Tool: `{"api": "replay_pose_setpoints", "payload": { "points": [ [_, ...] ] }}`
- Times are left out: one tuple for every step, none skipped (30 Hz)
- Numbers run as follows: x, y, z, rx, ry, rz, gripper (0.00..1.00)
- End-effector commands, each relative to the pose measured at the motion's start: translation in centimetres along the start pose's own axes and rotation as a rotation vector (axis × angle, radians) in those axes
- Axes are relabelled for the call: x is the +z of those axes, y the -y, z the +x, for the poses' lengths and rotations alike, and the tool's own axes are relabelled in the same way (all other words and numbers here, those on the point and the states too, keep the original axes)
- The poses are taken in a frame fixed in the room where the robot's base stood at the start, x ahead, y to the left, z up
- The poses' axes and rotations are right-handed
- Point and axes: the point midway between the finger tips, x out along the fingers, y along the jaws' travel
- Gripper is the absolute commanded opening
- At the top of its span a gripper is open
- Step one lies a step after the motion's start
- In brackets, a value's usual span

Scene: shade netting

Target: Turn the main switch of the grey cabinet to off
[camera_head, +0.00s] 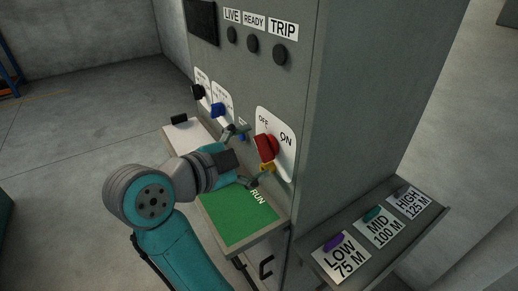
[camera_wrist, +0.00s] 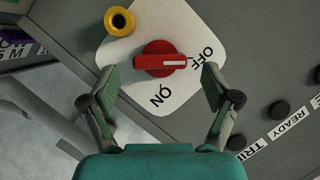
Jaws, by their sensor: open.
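The grey cabinet (camera_head: 345,110) stands at centre right in the head view. Its main switch is a red rotary knob (camera_head: 266,148) on a white plate marked OFF and ON. In the wrist view, the red knob (camera_wrist: 160,60) has its white pointer line directed right, at the OFF label; ON is below it. My gripper (camera_head: 250,156) is in front of the plate. In the wrist view my gripper (camera_wrist: 160,82) has its fingers spread wide, one to each side below the knob, with nothing between them. I see no contact with the knob.
A yellow ring with a dark centre (camera_wrist: 119,21) sits beside the knob. Blue (camera_head: 217,109) and black (camera_head: 197,91) knobs are to the left. A green RUN tray (camera_head: 238,217) juts out below. A shelf (camera_head: 330,283) with LOW, MID and HIGH labels is at right.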

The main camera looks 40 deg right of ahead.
Motion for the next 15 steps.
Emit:
{"api": "replay_pose_setpoints", "payload": {
  "points": [
    [0.1, 0.0, -1.1, -0.002, 0.003, 0.0, 0.88],
    [0.1, 0.1, -1.7, -0.003, 0.005, -0.001, 0.88],
    [0.1, 0.1, -2.5, -0.003, 0.004, -0.001, 0.88],
    [0.1, 0.1, -3.1, -0.003, 0.005, -0.002, 0.88],
    [0.1, 0.1, -3.7, -0.003, 0.003, -0.002, 0.88],
    [0.1, 0.1, -4.5, -0.003, 0.004, -0.003, 0.88],
    [0.1, 0.1, -5.1, -0.002, 0.003, -0.002, 0.88],
    [0.1, 0.0, -5.7, -0.002, 0.004, -0.002, 0.88],
    [0.1, 0.0, -6.3, -0.001, 0.003, -0.001, 0.88],
    [0.1, 0.0, -6.8, -0.001, 0.003, -0.001, 0.88],
    [0.1, 0.0, -7.2, -0.001, 0.003, -0.002, 0.88],
    [0.1, 0.0, -7.7, -0.001, 0.002, -0.002, 0.88],
    [0.1, 0.0, -8.0, -0.001, 0.001, -0.002, 0.88],
    [0.1, 0.0, -8.3, -0.001, 0.002, -0.003, 0.88],
    [0.1, 0.0, -8.6, -0.001, 0.002, -0.002, 0.88]
  ]
}}
